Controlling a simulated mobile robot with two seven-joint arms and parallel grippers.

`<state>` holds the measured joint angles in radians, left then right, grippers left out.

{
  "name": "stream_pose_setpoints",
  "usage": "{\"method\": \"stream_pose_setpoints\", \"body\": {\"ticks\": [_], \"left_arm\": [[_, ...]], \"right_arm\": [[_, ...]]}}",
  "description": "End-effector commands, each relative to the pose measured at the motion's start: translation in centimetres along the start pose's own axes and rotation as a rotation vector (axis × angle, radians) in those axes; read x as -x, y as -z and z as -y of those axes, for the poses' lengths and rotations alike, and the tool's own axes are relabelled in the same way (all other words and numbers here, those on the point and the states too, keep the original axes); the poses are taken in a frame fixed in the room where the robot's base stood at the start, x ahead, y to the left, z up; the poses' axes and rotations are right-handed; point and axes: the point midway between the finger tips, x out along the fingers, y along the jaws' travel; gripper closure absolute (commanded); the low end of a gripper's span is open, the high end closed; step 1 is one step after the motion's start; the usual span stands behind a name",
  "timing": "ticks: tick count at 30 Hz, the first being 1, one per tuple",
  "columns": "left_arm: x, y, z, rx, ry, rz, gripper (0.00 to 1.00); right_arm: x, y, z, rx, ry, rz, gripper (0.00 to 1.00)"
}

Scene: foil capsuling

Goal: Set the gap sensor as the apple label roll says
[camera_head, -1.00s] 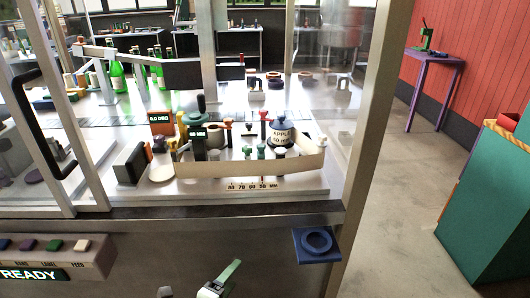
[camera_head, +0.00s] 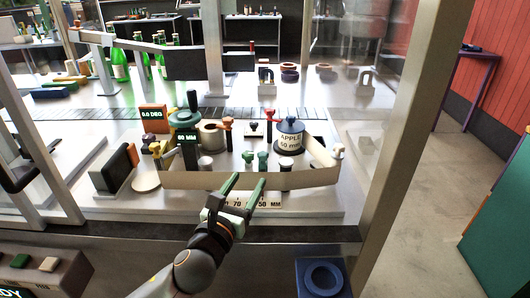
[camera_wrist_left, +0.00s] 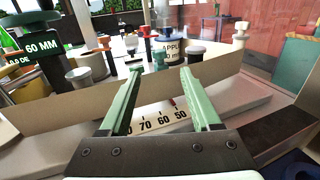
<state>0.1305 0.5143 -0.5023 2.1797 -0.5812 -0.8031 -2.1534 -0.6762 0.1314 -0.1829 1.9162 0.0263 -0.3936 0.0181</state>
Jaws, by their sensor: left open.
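The apple label roll (camera_head: 289,142), marked "APPLE 60 mm", stands at the right of the label unit; it shows partly behind a post in the wrist view (camera_wrist_left: 173,48). The white gap scale (camera_head: 262,200), marked in MM, lies below the pale label web (camera_head: 310,178); 70, 60 and 50 show in the wrist view (camera_wrist_left: 160,118). I cannot make out the gap sensor for certain. My left gripper (camera_head: 247,182) is open and empty, fingers before the web, above the scale.
The pale web curves around the unit's front. Several small coloured knobs (camera_head: 263,160) stand behind it. A metal frame post (camera_head: 385,130) rises at the right. A blue ring holder (camera_head: 322,277) sits on the front edge. Green bottles (camera_head: 118,60) stand behind.

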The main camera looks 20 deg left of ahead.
Motion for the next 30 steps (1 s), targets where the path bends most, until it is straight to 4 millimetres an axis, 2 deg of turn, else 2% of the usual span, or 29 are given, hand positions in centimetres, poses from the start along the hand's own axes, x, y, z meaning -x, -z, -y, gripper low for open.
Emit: {"method": "stream_pose_setpoints", "body": {"ticks": [4, 15, 21, 30], "left_arm": [[-2.6, -0.1, 0.0, 0.002, -0.002, 0.002, 0.36], [-9.1, -0.1, 0.0, 0.003, -0.002, 0.001, 0.36], [-10.9, 0.0, 0.0, 0.003, -0.001, -0.001, 0.36], [-11.4, 0.0, 0.0, 0.002, 0.0, 0.0, 0.36]], "right_arm": [[0.3, -0.6, 0.1, -0.002, 0.002, 0.014, 0.27], [0.2, -0.2, 0.1, -0.001, 0.002, 0.009, 0.27], [0.2, -0.1, 0.1, 0.0, 0.002, 0.007, 0.27], [0.2, -0.1, 0.1, 0.0, 0.002, 0.006, 0.27]]}}
